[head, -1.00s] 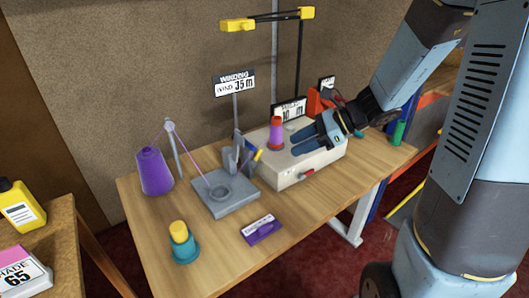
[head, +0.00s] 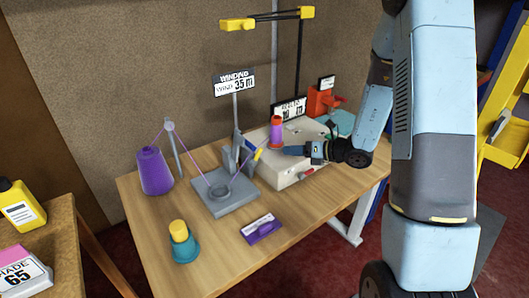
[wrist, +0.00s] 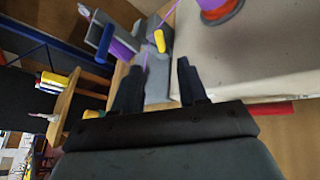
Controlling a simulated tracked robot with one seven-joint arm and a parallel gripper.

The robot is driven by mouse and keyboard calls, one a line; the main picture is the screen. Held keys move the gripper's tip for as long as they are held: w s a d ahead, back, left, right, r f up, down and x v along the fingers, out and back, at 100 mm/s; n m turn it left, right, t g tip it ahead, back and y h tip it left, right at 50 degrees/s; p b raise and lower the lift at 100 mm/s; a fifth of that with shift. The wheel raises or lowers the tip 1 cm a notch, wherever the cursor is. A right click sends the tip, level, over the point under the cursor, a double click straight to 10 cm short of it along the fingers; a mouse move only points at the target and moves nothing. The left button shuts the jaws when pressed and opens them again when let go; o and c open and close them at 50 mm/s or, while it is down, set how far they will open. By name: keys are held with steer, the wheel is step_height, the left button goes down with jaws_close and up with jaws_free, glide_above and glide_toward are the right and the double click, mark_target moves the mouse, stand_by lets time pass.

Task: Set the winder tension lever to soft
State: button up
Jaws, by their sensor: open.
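The winder (head: 225,200) is a grey unit on the wooden table, with purple yarn running to it. A short yellow-tipped lever (head: 258,154) stands at its right side; it looks like the tension lever. In the wrist view the yellow tip (wrist: 160,41) lies ahead of my fingers, between their lines, and apart from them. A blue handle (wrist: 88,53) is to its left. My gripper (head: 284,151) is open and empty, just right of the lever and above the white box. In the wrist view its two dark fingers (wrist: 158,80) are spread. No soft marking is legible.
A white box (head: 280,175) with a red-purple spool (head: 276,132) stands right beside the winder, below my gripper. A purple cone (head: 155,170), teal cup (head: 184,246) and purple labelled block (head: 262,229) are on the table.

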mark_target(258, 154)
steer(key=x, duration=1.1)
steer(key=shift+a, duration=0.15)
jaws_close()
